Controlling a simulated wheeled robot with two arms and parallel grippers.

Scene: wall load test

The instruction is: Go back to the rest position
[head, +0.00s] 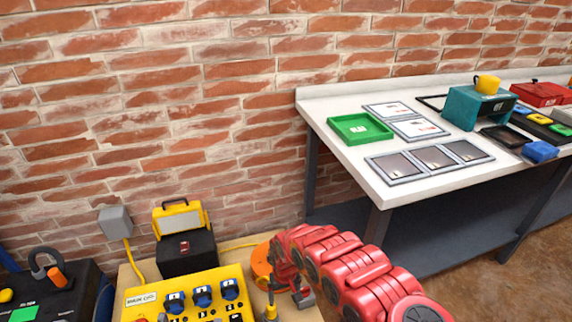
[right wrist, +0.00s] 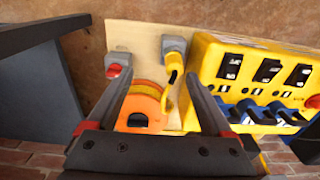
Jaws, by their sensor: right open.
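My right arm reaches in from the lower right of the head view in red links. Its right gripper (right wrist: 158,76) shows in the right wrist view with its two dark fingers spread wide and nothing clasped between them. Past the fingers lie an orange cable reel (right wrist: 140,108) and a grey piece with a yellow part (right wrist: 174,50). In the head view the orange reel (head: 261,264) is partly hidden by my arm, and the fingers are mostly hidden. My left gripper is in neither view.
A yellow socket box (head: 190,290) stands left of my right arm, with a yellow work lamp (head: 181,220) behind it. A white-topped workbench (head: 360,160) bears a green tray (head: 360,129), framed panels and a teal block (head: 478,105). A brick wall closes the back.

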